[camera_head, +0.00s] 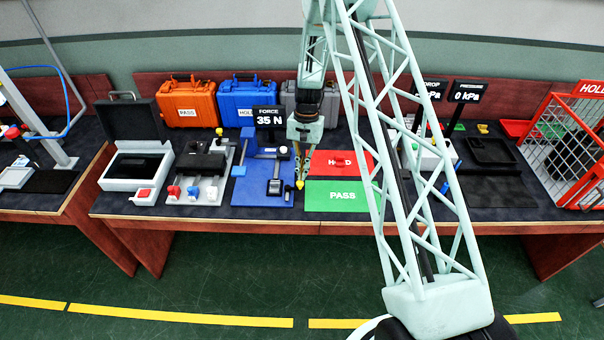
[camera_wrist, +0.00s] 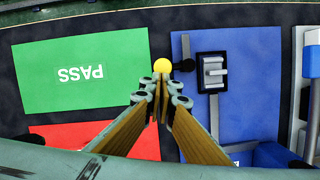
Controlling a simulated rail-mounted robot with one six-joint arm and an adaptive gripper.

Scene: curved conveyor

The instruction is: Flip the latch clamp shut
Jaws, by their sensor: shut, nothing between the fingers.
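A small dark clamp (camera_head: 274,187) is mounted on a blue base plate (camera_head: 250,190). The knob's lower edge meets the fingertips in the wrist view.
A FORCE display (camera_head: 269,118) reads 35 N behind. Orange (camera_head: 188,103) and blue cases (camera_head: 247,98) stand at the back.

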